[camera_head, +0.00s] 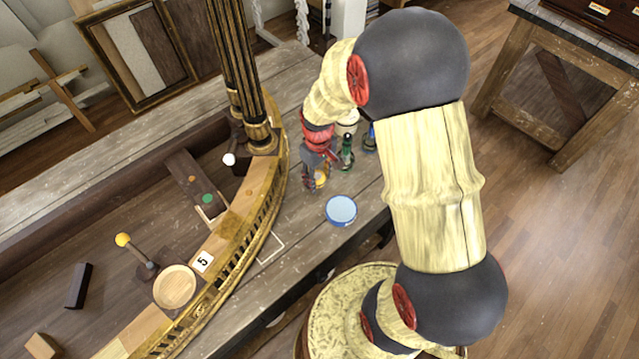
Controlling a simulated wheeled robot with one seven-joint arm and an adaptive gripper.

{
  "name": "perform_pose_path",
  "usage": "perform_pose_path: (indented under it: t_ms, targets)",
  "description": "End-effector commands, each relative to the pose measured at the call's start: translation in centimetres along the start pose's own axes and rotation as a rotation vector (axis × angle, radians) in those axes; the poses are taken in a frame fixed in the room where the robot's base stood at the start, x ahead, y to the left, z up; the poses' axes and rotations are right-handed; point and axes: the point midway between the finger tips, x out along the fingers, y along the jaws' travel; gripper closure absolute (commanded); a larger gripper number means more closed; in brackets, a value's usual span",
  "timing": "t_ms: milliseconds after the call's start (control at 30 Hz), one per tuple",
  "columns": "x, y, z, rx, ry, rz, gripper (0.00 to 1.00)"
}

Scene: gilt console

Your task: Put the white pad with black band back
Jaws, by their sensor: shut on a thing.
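My gripper (309,184) points down over the grey plank table, to the right of the curved gilt rail. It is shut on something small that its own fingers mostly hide. I cannot make out a white pad with a black band for certain. A thin white square outline (271,248) is marked on the planks in front of the rail, below and left of my gripper, and looks empty. A yellow-orange round thing (321,177) shows just right of the fingers; whether they touch it I cannot tell.
A blue-topped round tin (341,210) stands right of my gripper. A green bottle (346,154) and a whitish jar (347,122) stand behind. The gilt rail (262,222) and gilt columns (240,80) rise at left, with a wooden dish (174,286) and yellow-knobbed lever (123,240) beyond.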

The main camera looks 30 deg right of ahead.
Motion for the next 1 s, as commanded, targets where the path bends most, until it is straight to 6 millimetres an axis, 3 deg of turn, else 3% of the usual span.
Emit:
perform_pose_path:
  t_ms: [167,400,1000]
  targets:
    - [1.0,0.8,-0.4,0.001,0.000,0.000,0.89]
    - [4.1,0.8,-0.5,0.000,0.001,0.000,0.89]
    - [5.2,0.8,-0.4,0.000,-0.001,0.000,0.89]
